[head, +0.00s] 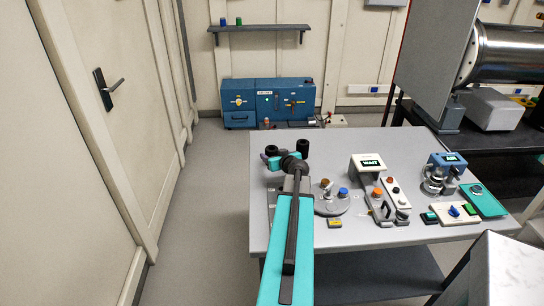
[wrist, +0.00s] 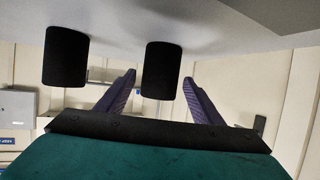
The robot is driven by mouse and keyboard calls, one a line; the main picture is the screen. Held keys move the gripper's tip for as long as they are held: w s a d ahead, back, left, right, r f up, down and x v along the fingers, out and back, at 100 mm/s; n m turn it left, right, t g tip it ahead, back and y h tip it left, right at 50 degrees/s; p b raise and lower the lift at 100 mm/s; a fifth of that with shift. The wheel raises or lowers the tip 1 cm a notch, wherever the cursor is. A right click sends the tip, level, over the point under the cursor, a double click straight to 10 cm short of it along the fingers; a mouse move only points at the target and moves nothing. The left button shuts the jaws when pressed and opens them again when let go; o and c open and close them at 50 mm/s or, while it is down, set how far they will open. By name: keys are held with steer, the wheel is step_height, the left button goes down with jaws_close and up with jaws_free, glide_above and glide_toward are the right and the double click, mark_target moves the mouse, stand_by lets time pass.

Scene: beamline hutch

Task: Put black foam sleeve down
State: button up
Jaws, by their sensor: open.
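Two black foam sleeves stand upright on the grey table (head: 335,146) near its far left corner. One sleeve (head: 271,150) is at my gripper (head: 274,158); the other sleeve (head: 302,146) stands apart to its right. In the wrist view, which is upside down, the first sleeve (wrist: 162,70) is between the purple fingers of my open gripper (wrist: 158,80), with a small gap on each side. It appears to rest on the tabletop. The other sleeve (wrist: 66,57) is outside the fingers. Which one the task means is not marked.
Right of my arm are a round fixture (head: 332,203) with coloured knobs, a white-topped device (head: 367,165), a blue device (head: 445,162) and a teal plate (head: 483,199). A small yellow block (head: 335,222) lies nearer. The table's far middle is clear.

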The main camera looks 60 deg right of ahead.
steer(key=shift+b+v, duration=1.25)
steer(key=shift+v, duration=3.55)
